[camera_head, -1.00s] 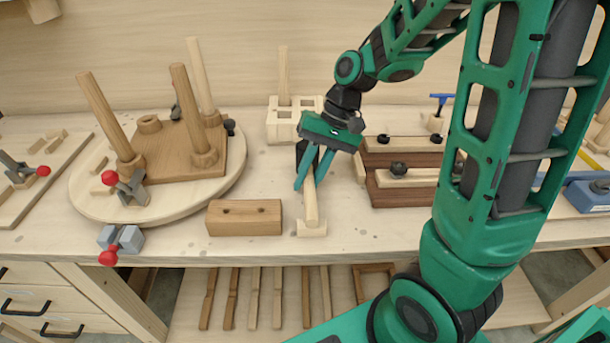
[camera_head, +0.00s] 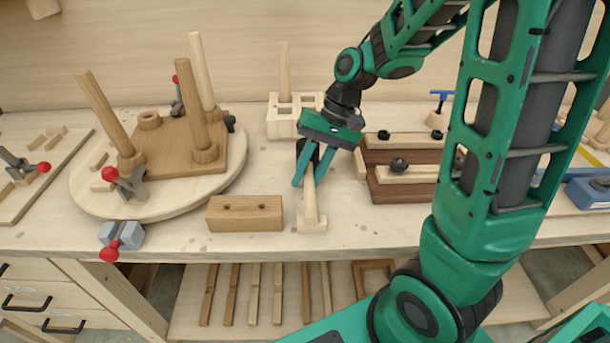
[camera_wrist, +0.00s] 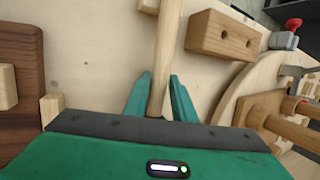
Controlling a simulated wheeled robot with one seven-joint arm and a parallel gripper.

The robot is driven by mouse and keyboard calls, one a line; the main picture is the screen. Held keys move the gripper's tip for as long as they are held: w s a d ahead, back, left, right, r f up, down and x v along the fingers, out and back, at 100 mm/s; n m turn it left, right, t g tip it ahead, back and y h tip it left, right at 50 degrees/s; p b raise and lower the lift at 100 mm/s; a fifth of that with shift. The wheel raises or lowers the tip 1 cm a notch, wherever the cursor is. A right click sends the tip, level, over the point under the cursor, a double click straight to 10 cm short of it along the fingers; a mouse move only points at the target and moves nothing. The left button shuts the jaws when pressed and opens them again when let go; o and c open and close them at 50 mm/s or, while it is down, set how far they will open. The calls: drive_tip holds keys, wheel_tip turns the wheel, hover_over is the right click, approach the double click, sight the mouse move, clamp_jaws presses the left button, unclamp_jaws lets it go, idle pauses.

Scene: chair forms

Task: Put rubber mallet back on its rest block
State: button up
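The rubber mallet's pale wooden handle (camera_head: 309,189) points toward the bench's front edge, its near end over a small pale rest block (camera_head: 312,223). Its dark head (camera_head: 306,153) is mostly hidden behind my fingers. My gripper (camera_head: 308,183) is around the handle near the head, one finger on each side. In the wrist view, the handle (camera_wrist: 162,60) runs between the two green fingertips (camera_wrist: 160,82), which stand apart with narrow gaps beside it. The rest block (camera_wrist: 150,5) is partly cut off at the top edge. Whether the handle touches the block is hard to tell.
A drilled brown block (camera_head: 244,214) stands just left of the mallet. A round board (camera_head: 100,203) with upright legs and red-knobbed clamps is further left. A dark wooden fixture (camera_head: 385,192) is close on the right, and a pale socketed block (camera_head: 283,129) is behind.

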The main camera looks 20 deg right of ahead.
drive_tip(key=shift+s+d+f, duration=0.15)
drive_tip(key=shift+d, duration=0.05)
drive_tip(key=v, duration=1.1)
drive_tip(key=s+d+h, duration=0.1)
drive_tip(key=s+d, duration=0.1)
drive_tip(key=s, duration=0.1)
drive_tip(key=s+d+f+m+h, duration=0.1)
drive_tip(key=s+d, duration=0.1)
drive_tip(key=s, duration=0.1)
drive_tip(key=s+d+f+t, duration=0.1)
drive_tip(key=s+d, duration=0.2)
drive_tip(key=shift+s+f+h, duration=0.1)
drive_tip(key=shift+f+h, duration=0.1)
drive_tip(key=shift+h, duration=0.2)
drive_tip(key=s+d, duration=0.1)
drive_tip(key=s, duration=0.2)
drive_tip(key=s+d+f+m+h, duration=0.1)
drive_tip(key=s+d, duration=0.1)
drive_tip(key=s, duration=0.1)
drive_tip(key=s+d+f+h, duration=0.1)
drive_tip(key=s+d, duration=0.1)
drive_tip(key=s, duration=0.1)
drive_tip(key=shift+s+d, duration=0.1)
drive_tip(key=shift+s, duration=0.2)
